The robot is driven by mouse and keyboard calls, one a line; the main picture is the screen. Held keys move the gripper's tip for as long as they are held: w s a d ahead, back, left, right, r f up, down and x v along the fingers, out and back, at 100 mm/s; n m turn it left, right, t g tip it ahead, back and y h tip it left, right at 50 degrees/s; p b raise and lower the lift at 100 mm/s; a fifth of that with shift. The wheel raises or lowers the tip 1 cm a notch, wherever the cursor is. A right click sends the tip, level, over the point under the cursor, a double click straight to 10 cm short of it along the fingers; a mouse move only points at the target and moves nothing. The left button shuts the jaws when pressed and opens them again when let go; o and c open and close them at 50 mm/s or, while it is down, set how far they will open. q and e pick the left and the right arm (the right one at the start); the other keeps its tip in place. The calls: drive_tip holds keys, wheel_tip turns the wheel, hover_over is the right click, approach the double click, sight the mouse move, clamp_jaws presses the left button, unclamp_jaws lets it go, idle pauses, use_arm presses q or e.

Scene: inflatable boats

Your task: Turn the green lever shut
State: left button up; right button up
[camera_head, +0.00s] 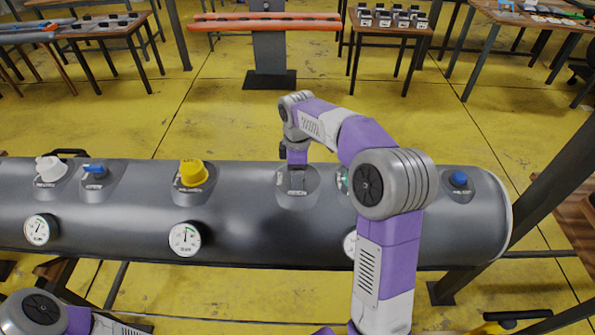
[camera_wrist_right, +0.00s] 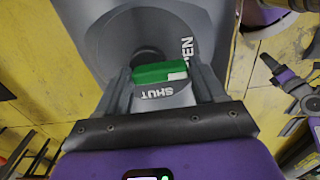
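The green lever (camera_wrist_right: 160,72) shows in the right wrist view as a short bar with a white patch at its right end, on a round grey valve face. The word SHUT is on its near side, and part of OPEN is at the right. My right gripper (camera_wrist_right: 162,84) is open, with one finger at each end of the lever; I cannot tell whether they touch it. In the head view my right gripper (camera_head: 297,178) points down onto a valve seat on the grey boat tube (camera_head: 250,215), which hides the lever there. My left gripper is out of view.
The tube also carries a white cap (camera_head: 50,168), a blue lever (camera_head: 95,168), a yellow cap (camera_head: 193,173), a blue knob (camera_head: 458,179) and dial gauges (camera_head: 185,239). A green part (camera_head: 342,180) is mostly hidden behind my right arm. Tables (camera_head: 391,27) stand farther back on open yellow floor.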

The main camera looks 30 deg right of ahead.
drive_tip(key=c, duration=0.6)
drive_tip(key=shift+o, duration=0.2)
drive_tip(key=shift+w+a+r+m+p, duration=0.1)
drive_tip(key=shift+a+r+m+p, duration=0.05)
drive_tip(key=shift+m+p, duration=1.2)
drive_tip(key=m+p, duration=0.2)
drive_tip(key=m, duration=0.2)
drive_tip(key=shift+w+a+m+p, duration=0.2)
drive_tip(key=shift+w+m+p, duration=0.05)
drive_tip(key=shift+m+p, duration=0.15)
drive_tip(key=m+p, duration=0.1)
drive_tip(key=m, duration=0.1)
drive_tip(key=m+p, duration=0.1)
drive_tip(key=m, duration=0.2)
drive_tip(key=shift+w+p, duration=0.4)
drive_tip(key=m, duration=0.1)
drive_tip(key=m+p, duration=0.1)
drive_tip(key=m, duration=0.1)
drive_tip(key=m+p, duration=0.1)
drive_tip(key=m, duration=0.1)
drive_tip(key=shift+w+d, duration=0.1)
drive_tip(key=shift+w, duration=0.2)
drive_tip(key=shift+m, duration=0.35)
drive_tip(key=o, duration=1.1)
drive_tip(key=shift+c, duration=0.2)
